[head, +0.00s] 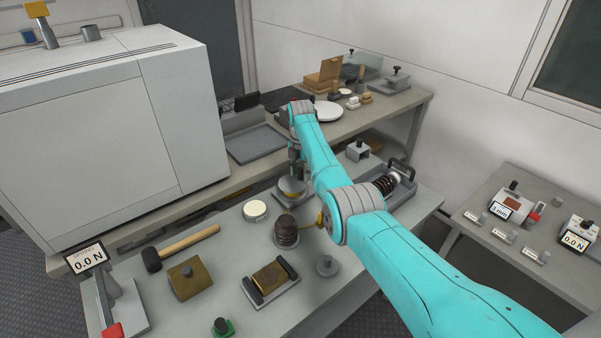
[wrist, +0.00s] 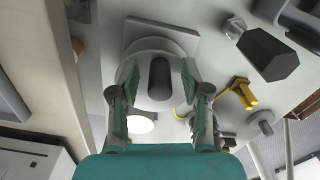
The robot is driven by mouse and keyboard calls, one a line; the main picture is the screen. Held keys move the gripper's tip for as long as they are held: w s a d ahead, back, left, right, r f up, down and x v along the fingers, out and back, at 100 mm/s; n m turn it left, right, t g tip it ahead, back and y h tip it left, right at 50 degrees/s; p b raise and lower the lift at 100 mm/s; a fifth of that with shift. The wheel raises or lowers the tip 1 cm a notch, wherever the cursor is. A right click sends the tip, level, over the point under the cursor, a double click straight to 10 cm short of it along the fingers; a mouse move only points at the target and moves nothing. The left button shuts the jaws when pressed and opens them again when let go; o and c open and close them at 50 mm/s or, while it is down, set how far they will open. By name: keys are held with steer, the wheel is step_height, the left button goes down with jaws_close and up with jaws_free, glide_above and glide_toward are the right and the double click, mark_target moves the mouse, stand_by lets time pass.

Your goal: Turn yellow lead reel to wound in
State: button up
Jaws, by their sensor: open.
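In the wrist view a pale round top with a dark upright knob (wrist: 159,76), which looks like this reel, lies between the fingertips of my gripper (wrist: 157,84). The fingers are open, one on each side of the knob. I cannot tell whether they touch it. The lead and the reel's turn are not clear.
A dark ribbed coil (head: 286,232) and a yellow hook-like part (head: 321,218) stand close in front of the reel. A round white-topped tin (head: 255,210) is to the left. A grey tray (head: 402,190) with a black handle is to the right. A hammer (head: 185,246) lies farther left.

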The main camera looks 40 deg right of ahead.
jaws_close()
steer(key=shift+s+m, duration=0.1)
steer(key=shift+m, duration=0.2)
